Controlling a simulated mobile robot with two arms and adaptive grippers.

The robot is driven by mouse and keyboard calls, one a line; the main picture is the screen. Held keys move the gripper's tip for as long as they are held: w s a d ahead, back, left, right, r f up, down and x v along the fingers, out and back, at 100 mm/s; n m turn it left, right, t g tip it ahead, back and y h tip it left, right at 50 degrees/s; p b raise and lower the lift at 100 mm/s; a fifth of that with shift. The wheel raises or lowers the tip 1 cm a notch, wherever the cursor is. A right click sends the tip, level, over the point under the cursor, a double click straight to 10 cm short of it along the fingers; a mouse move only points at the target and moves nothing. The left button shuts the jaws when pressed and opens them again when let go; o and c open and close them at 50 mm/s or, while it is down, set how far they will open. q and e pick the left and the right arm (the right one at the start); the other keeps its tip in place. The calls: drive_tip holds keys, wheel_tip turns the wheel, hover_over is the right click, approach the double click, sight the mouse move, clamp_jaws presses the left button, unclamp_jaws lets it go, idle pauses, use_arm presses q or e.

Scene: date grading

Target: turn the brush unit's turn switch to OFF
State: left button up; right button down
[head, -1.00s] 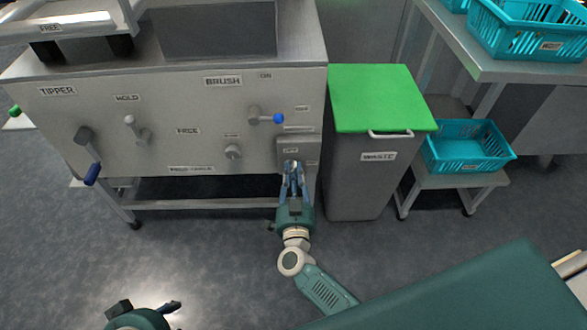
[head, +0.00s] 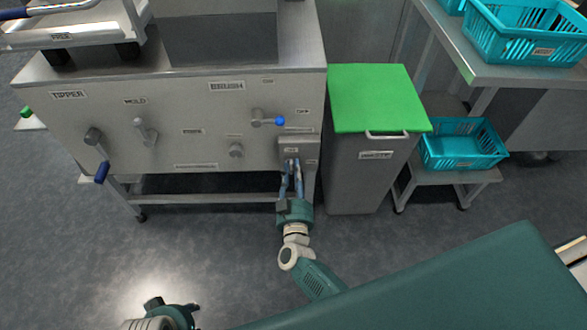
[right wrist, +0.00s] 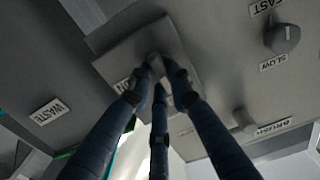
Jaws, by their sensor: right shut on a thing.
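The brush unit's turn switch sits on a grey box (head: 299,143) at the lower right of the machine panel. My right gripper (head: 291,166) reaches up to it from below, its blue fingers shut on the switch. In the right wrist view the fingers (right wrist: 158,72) close together against the box (right wrist: 118,62). They hide most of the switch, so its exact setting cannot be read. A label partly showing beside the fingers seems to read ON. My left gripper (head: 168,312) is at the bottom left edge, away from the panel; its jaws are unclear.
A lever with a blue knob (head: 279,121) sticks out just above the box. A grey waste bin (head: 352,180) with a green lid (head: 375,98) stands close to the right. A teal basket (head: 463,145) is on a low stand beyond it. The floor in front is clear.

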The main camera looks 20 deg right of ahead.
use_arm(q)
drive_tip(key=shift+f, duration=0.25)
use_arm(e)
drive_tip(key=shift+f, duration=0.1)
drive_tip(key=c, duration=1.6)
unclamp_jaws()
drive_tip(key=shift+o, duration=0.2)
